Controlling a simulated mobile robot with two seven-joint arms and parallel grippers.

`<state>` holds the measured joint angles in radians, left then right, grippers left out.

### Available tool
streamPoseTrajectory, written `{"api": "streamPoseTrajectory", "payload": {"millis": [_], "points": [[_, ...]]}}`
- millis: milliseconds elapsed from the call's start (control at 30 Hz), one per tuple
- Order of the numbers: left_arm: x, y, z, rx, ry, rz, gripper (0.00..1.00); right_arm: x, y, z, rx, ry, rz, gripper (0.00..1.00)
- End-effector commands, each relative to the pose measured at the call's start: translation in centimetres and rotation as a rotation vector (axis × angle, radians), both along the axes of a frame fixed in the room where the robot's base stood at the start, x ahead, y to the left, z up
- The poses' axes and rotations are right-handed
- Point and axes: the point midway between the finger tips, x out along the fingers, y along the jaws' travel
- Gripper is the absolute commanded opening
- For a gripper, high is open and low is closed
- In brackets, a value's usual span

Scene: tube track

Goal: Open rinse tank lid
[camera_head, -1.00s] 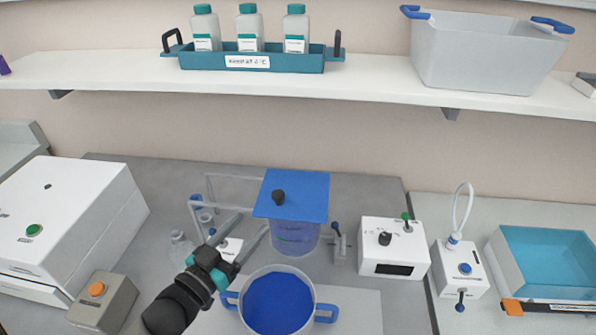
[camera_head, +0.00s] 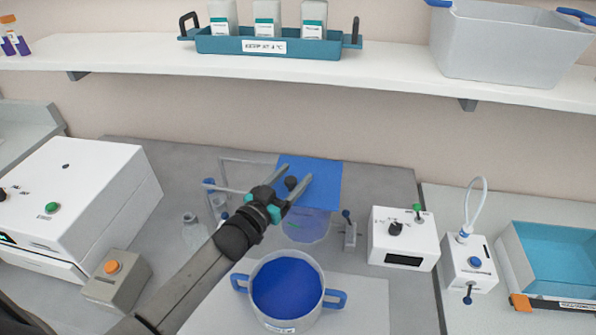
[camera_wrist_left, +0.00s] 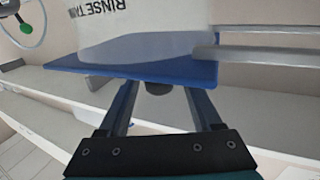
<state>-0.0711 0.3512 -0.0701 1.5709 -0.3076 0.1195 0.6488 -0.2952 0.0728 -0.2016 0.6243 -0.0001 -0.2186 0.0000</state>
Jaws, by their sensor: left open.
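The rinse tank (camera_head: 306,228) is a clear vessel on the bench, covered by a flat square blue lid (camera_head: 325,182) with a black knob (camera_head: 290,183). My left gripper (camera_head: 295,174) is over the lid, open, with its two fingers either side of the knob. In the left wrist view, the picture is upside down: the tank (camera_wrist_left: 140,35) shows part of its "RINSE TA" label, and the lid (camera_wrist_left: 90,58) lies against it. The knob (camera_wrist_left: 158,88) sits between the spread fingers (camera_wrist_left: 160,100), with gaps on both sides. My right gripper is out of view.
A blue-filled pot (camera_head: 287,288) with two blue handles stands in front of the tank. A white control box (camera_head: 403,238) is to the right. A glass bottle (camera_head: 194,230) and a pale frame (camera_head: 250,160) are to the left. The shelf (camera_head: 400,80) runs above.

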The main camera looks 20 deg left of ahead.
Motion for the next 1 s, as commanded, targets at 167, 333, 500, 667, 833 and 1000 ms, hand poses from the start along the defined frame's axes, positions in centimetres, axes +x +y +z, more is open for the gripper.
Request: {"api": "streamPoseTrajectory", "payload": {"millis": [167, 333, 500, 667, 833, 1000], "points": [[1.7, -0.3, 0.0, -0.002, 0.000, 0.000, 0.66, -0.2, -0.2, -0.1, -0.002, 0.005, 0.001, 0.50], [2.4, -0.4, 0.0, -0.002, 0.000, 0.000, 0.66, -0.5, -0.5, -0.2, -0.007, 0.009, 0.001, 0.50], [2.4, -0.4, 0.0, -0.002, 0.001, 0.000, 0.66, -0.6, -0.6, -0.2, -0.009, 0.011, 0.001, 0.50], [2.4, -0.4, 0.0, -0.002, 0.000, 0.000, 0.59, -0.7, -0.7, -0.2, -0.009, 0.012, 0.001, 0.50], [2.4, -0.4, 0.0, -0.001, 0.000, 0.000, 0.40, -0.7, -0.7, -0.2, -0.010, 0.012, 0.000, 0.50], [2.4, -0.4, 0.0, -0.001, 0.000, 0.000, 0.20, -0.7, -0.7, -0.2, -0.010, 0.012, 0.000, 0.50]]}}
